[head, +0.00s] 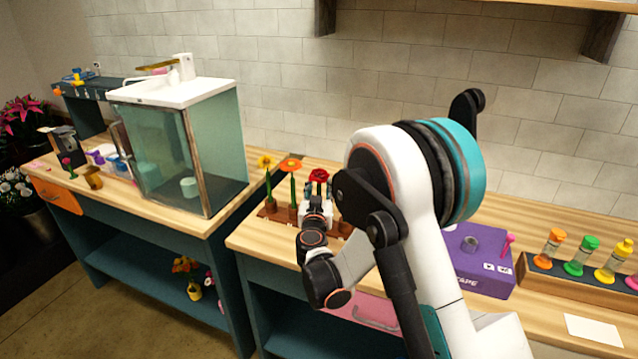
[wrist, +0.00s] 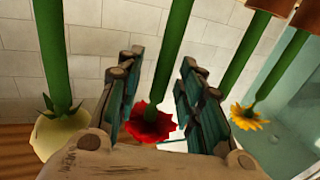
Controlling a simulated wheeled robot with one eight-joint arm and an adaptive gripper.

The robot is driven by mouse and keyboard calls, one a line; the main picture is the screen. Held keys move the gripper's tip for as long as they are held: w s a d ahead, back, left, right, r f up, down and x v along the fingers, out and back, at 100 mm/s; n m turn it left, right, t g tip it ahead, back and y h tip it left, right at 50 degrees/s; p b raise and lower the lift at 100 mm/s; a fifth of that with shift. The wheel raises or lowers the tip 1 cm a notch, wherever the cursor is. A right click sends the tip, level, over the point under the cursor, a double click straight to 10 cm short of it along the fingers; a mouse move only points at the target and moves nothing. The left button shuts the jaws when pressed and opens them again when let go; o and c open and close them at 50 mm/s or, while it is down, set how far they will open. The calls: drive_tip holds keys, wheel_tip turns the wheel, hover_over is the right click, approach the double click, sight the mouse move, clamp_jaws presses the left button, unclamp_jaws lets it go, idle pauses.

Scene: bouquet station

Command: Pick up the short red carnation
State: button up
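The red carnation (head: 318,175) stands upright in the brown wooden rack (head: 269,213) on the near bench, beside an orange flower (head: 291,165) and a yellow one (head: 264,161). My gripper (head: 316,205) is at the rack in front of the red flower's stem, partly hidden by my arm. In the wrist view, which looks inverted, the red bloom (wrist: 150,124) shows between the two fingers of my gripper (wrist: 160,95). Its green stem runs between them, with a visible gap on each side.
In the wrist view a pale flower (wrist: 50,137) stands close to one finger and a yellow flower (wrist: 245,118) beyond the other, with another stem between. A purple box (head: 478,262) and a wooden rack of coloured-cap vials (head: 580,285) lie right. A glass tank (head: 165,160) stands left.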

clamp_jaws()
idle(0.3)
wheel_tip(320, 180, up, 27)
drive_tip(key=p, duration=0.9)
idle(0.4)
